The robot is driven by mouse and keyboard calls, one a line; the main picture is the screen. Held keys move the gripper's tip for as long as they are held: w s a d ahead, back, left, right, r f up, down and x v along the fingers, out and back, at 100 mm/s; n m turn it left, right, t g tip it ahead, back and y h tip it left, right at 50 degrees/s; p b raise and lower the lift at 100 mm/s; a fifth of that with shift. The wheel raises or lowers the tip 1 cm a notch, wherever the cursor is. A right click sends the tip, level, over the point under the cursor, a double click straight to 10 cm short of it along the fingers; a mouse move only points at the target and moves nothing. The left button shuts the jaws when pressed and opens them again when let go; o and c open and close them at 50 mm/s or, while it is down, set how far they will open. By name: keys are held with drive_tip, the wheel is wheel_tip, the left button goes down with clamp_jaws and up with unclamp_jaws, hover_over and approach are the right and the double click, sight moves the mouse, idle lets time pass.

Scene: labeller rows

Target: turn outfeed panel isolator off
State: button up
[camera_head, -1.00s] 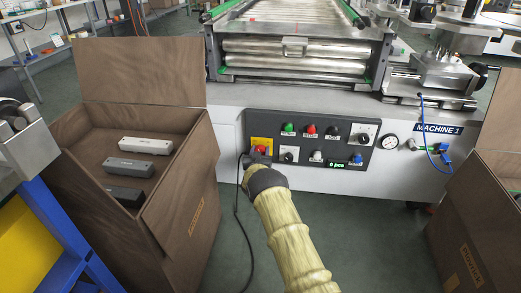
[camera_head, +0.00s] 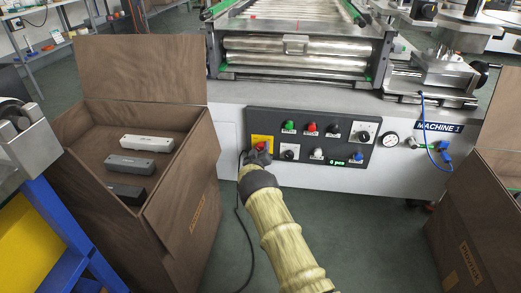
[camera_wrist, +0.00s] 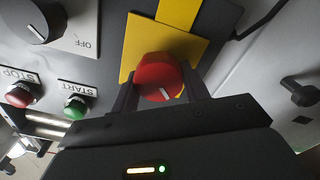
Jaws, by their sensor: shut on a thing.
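The red rotary isolator knob with a white pointer line sits on a yellow plate (camera_wrist: 150,42) at the left end of the machine's dark control panel (camera_head: 352,120). In the wrist view the knob (camera_wrist: 159,76) is between my two dark fingers, which are shut on it. In the head view my gripper (camera_head: 257,155) is at the yellow plate and covers part of the red knob (camera_head: 261,146). The knob's lettering, if any, is hidden or too small to read.
The panel also holds green, red, black, white and blue controls, with a white-plated rotary switch (camera_head: 290,152) close to the right. A brown box (camera_head: 180,185) with grey blocks stands at the left. A black cable (camera_head: 238,225) hangs beside my gripper.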

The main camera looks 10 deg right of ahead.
drive_tip(key=shift+s+f, duration=0.1)
drive_tip(key=shift+f, duration=0.25)
drive_tip(key=o, duration=0.8)
drive_tip(key=shift+o, duration=0.9)
drive_tip(key=shift+r, duration=0.2)
drive_tip(key=shift+r, duration=0.1)
drive_tip(key=shift+s+a+p, duration=0.25)
drive_tip(key=shift+s+p, duration=0.3)
drive_tip(key=shift+s, duration=0.05)
drive_tip(key=p+v, duration=0.6)
drive_tip(key=v, duration=1)
drive_tip(key=shift+p, duration=0.4)
